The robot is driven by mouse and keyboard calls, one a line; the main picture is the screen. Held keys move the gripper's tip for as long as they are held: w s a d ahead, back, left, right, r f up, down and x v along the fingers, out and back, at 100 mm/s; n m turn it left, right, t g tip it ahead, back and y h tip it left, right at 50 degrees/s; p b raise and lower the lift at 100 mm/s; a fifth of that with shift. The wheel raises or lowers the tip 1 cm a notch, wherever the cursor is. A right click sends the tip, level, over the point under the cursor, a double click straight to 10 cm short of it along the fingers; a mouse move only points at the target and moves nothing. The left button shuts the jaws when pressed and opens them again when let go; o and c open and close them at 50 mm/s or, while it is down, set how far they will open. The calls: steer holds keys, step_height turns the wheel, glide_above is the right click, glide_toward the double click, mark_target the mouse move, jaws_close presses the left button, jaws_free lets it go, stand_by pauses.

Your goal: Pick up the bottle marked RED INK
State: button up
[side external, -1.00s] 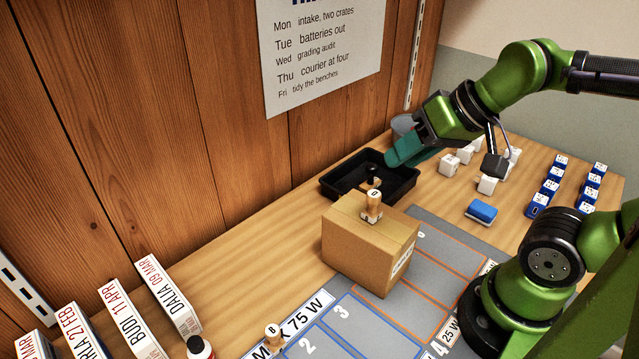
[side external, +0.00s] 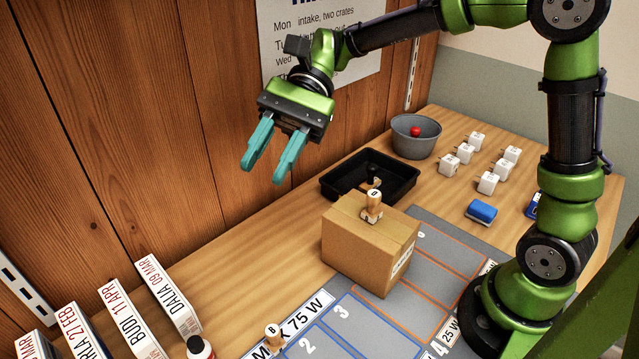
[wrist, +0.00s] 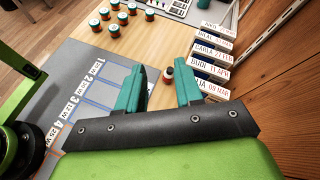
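A small bottle with a black cap and a white and red body (side external: 200,348) stands at the bottom edge of the side view, partly cut off. Its label cannot be read. A small dark-and-red object, probably the same bottle (wrist: 168,74), shows between my fingers in the wrist view, farther off on the table. My gripper (side external: 264,172) is open and empty, high above the table near the wooden wall. Its spread teal fingers (wrist: 159,68) also show in the wrist view.
Upright dated boxes (side external: 168,297) stand beside the bottle. A cardboard box (side external: 365,248) with a stamp (side external: 372,206) on top, a black tray (side external: 340,180) and a grey bowl (side external: 413,148) stand farther back. Several small jars (wrist: 95,25) stand at the wrist view's top left.

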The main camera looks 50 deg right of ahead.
mark_target(194, 342)
steer(key=w+a+f+m+g+y, duration=0.2)
steer(key=w+m+g+y, duration=0.1)
steer(key=w+y, duration=0.2)
step_height(194, 342, down, 21)
steer(key=shift+w+a+f, duration=0.1)
steer(key=shift+f, duration=0.05)
steer(key=shift+a+f, duration=0.15)
steer(key=shift+f, duration=0.15)
steer(key=x, duration=1.6)
steer(key=shift+w+a+f, duration=0.1)
steer(key=shift+a+f, duration=0.2)
steer(key=shift+a, duration=0.05)
steer(key=shift+c, duration=0.3)
jaws_close()
